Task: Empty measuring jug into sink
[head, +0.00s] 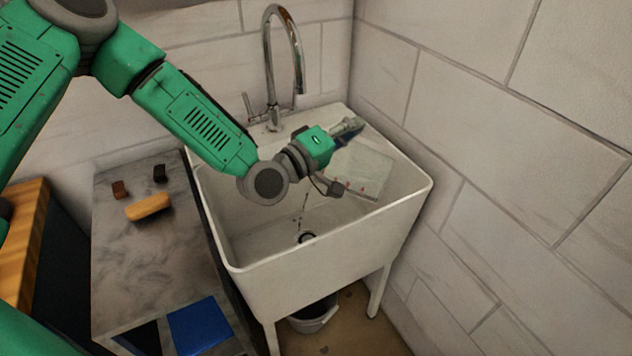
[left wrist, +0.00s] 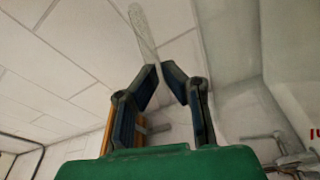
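The clear measuring jug (head: 362,168) with red marks is held tilted over the white sink (head: 400,208) in the head view. My left gripper (head: 352,127) is at the jug's upper side, above the sink's back right part. In the left wrist view its fingers (left wrist: 162,76) are nearly together around a thin, clear strip (left wrist: 143,32), which looks like the jug's handle. Red marks (left wrist: 314,132) show at that view's right edge. Thin dark streaks run down the sink towards the drain (head: 306,237); I cannot tell if they are liquid. My right gripper is out of view.
A chrome tap (head: 284,50) arches over the sink's back, left of my gripper. A marble-topped bench (head: 145,265) on the left bears a wooden-backed brush (head: 148,207) and two small dark blocks. A stone wall (head: 500,150) stands close on the right. A bucket (head: 313,315) is under the sink.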

